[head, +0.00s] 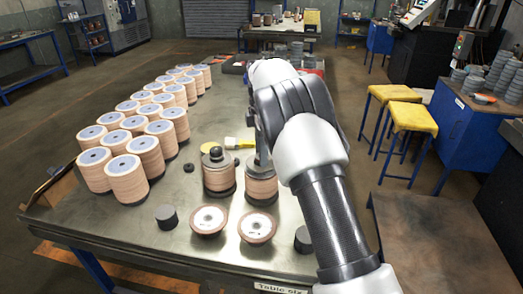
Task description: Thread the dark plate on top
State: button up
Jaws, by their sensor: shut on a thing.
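Two short stacks of tan flap discs stand near the table's middle. The left stack (219,180) has a dark plate (216,159) with a knob on top. The right stack (261,188) is directly below my gripper (262,158). My gripper is shut on a dark plate (262,170) at the top of this right stack. The arm covers much of the gripper, so the plate's fit and any gap below it cannot be told.
Rows of tall disc stacks (137,168) fill the table's left side. Two loose discs (209,220) (257,227), a black cylinder (166,216) and another dark cylinder (303,240) lie in front. A yellow-handled brush (238,143) lies behind. Yellow stools (412,117) stand to the right.

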jog(key=shift+f, duration=0.65)
jog(key=o, duration=1.5)
notch_tip(320, 180, up, 17)
jog(key=p, duration=0.3)
jog(key=shift+r, duration=0.2)
